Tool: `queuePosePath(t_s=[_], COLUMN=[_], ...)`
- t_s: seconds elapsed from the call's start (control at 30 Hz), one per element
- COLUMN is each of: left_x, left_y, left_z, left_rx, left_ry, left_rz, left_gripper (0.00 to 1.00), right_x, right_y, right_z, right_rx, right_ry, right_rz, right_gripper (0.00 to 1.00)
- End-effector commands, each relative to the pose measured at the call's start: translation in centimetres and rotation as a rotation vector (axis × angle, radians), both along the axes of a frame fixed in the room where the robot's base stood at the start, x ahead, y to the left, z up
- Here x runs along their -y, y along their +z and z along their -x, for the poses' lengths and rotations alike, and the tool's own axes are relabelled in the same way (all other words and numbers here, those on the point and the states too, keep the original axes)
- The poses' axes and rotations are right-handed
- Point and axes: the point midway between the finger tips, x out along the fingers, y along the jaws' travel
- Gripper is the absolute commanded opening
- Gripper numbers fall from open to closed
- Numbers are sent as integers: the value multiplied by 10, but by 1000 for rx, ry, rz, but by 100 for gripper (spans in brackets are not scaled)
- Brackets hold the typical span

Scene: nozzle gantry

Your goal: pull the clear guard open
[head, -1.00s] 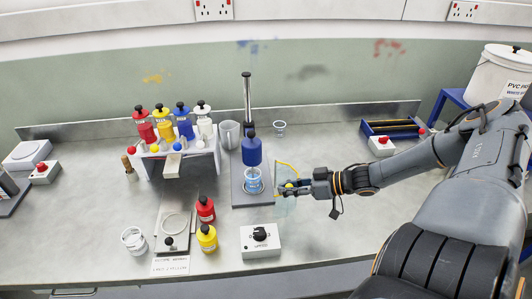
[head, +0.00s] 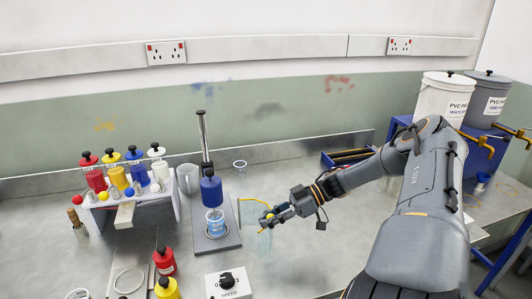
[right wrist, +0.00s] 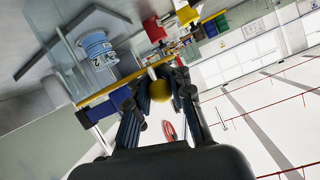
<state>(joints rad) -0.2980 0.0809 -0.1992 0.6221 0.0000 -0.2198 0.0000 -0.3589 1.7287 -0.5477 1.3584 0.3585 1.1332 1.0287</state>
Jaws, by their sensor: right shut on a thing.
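The clear guard (head: 253,238) is a see-through panel with a yellow top edge at the right side of the mixer stand (head: 218,242), standing out to the right from it. My right gripper (head: 268,217) is shut on the guard's yellow knob, which shows between its fingertips in the right wrist view (right wrist: 160,90). A beaker with blue markings (head: 214,222) stands on the stand's base, below the blue motor head (head: 211,189). The gripper's fingers partly hide the knob in the head view. My left gripper is not in view.
A speed control box (head: 228,284) sits in front of the stand. Red (head: 165,260) and yellow (head: 167,289) bottles stand to its left. A bottle rack (head: 123,205) is further left. A small cup (head: 240,167) stands behind. Bench right of the guard is mostly clear.

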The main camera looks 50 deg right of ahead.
Motion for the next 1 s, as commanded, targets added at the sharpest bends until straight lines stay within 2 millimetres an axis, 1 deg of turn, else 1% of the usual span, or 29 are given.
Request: queuePosePath(t_s=[0.03, 0.13, 0.17, 0.2, 0.23, 0.77, 0.87, 1.0], left_x=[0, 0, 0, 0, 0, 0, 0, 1], left_y=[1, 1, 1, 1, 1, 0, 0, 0], left_z=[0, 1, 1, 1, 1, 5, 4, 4], left_rx=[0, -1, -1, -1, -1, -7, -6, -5], left_ry=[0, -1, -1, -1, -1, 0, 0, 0], left_rz=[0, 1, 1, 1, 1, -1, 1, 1], left_gripper=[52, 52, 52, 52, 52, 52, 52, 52], right_x=[-1, -1, -1, -2, -1, 2, 10, 30], right_y=[4, 4, 4, 4, 4, 3, 6, 17], right_z=[-1, -1, -1, -1, -1, 1, 7, 21], right_rx=[5, 6, 6, 7, 7, 3, 1, 3], right_ry=[4, 3, 3, 3, 3, 0, 0, -1], right_rz=[-8, -8, -8, -9, -9, -3, -1, 1], right_gripper=[0, 0, 18, 26, 32, 32, 32, 32])
